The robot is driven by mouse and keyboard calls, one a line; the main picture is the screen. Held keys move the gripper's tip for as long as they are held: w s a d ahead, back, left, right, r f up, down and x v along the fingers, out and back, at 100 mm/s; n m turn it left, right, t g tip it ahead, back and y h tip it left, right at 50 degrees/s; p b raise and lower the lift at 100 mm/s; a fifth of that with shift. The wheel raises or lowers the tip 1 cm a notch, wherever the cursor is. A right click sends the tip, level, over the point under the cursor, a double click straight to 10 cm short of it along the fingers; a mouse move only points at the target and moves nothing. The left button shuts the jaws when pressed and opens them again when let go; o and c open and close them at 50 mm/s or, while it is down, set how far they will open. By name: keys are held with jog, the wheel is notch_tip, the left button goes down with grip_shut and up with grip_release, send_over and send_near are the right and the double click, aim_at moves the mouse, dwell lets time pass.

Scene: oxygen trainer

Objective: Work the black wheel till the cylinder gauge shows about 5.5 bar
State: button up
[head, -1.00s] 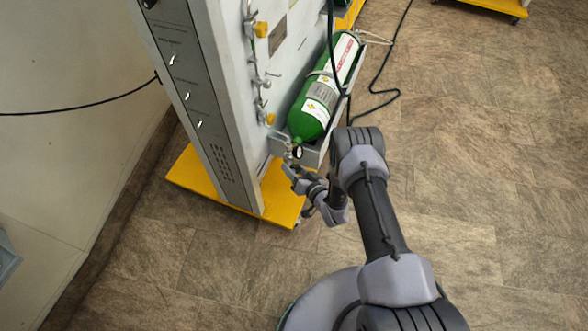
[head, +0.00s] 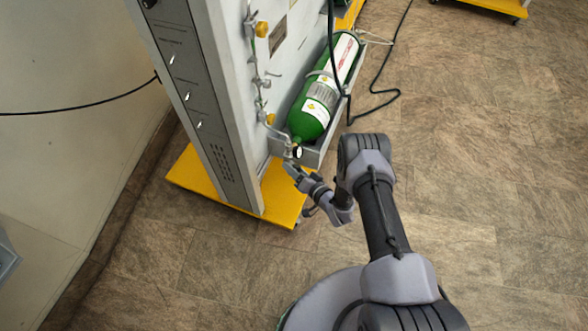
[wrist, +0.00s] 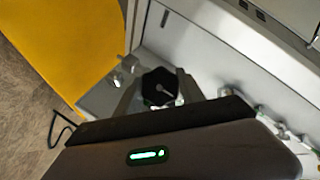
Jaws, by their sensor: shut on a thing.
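The black wheel (wrist: 158,82) shows in the wrist view between the two fingers of my gripper (wrist: 160,93). My gripper is shut on it. In the head view my gripper (head: 290,168) is at the lower end of the green cylinder (head: 313,108), just below the small round cylinder gauge (head: 297,152). The gauge has a pale face, too small for its reading to be made out. The wheel is not distinct in the head view.
The cylinder lies in a grey tray (head: 312,158) on the side of a tall grey panel (head: 215,90). The panel stands on a yellow base (head: 283,205). Pipes with yellow knobs (head: 262,29) run along the panel. A dark hose (head: 372,85) hangs nearby. Floor at the right is clear.

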jog(key=o, duration=1.4)
jog(key=shift+c, duration=0.2)
jog(key=p+v, duration=0.6)
jog(key=v, duration=1.1)
jog(key=shift+s+p, duration=0.25)
jog(key=shift+p, duration=0.15)
jog(key=shift+d, duration=0.1)
